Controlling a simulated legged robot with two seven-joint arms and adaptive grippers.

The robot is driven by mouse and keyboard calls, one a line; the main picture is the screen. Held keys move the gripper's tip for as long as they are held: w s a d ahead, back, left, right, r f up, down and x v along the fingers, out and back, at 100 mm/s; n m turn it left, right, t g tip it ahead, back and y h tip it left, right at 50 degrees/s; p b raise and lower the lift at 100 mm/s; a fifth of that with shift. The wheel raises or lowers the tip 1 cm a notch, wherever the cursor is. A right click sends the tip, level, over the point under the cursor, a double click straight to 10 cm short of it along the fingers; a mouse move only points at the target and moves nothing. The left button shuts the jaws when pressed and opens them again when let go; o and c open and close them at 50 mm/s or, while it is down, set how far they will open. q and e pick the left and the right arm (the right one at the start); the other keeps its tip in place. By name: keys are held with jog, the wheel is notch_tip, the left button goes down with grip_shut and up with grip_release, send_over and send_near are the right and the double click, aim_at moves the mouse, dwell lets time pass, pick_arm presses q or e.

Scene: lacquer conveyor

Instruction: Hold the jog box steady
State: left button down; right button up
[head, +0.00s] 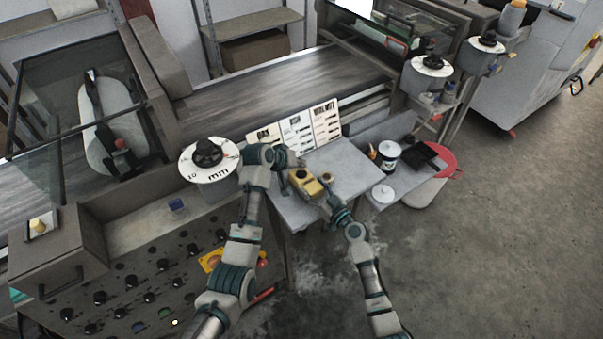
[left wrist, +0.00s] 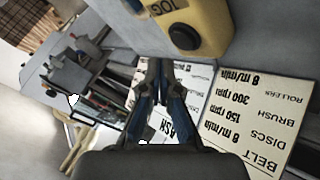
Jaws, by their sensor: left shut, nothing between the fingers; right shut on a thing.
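The yellow jog box (head: 305,184) is over the small grey table, with a dark button on its top. In the left wrist view, the yellow jog box (left wrist: 190,22) shows at the upper right, with a black button and a "JOG" label. My right gripper (head: 324,194) is shut on the jog box from the lower right; its fingertips are partly hidden. My left gripper (head: 293,161) is shut and empty, just above the box in the picture. In the left wrist view, its fingers (left wrist: 155,80) are together and apart from the box.
Printed cards (head: 296,128) stand along the table's back edge (head: 350,168). A jar (head: 389,153), a white lid (head: 382,194) and a black tray (head: 428,158) are to the right. A large dial marked mm (head: 208,160) and a knob panel (head: 130,285) are to the left. The floor at right is clear.

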aim_at(300, 174)
pick_arm(q)
jog(key=shift+f, duration=0.55)
jog(key=shift+f, duration=0.1)
dwell(1.0)
jog(key=shift+s+f, duration=0.1)
jog(key=shift+f, duration=0.15)
jog(key=shift+f, duration=0.4)
dwell(0.9)
jog(key=shift+r, duration=0.8)
jog(key=shift+r, duration=2.55)
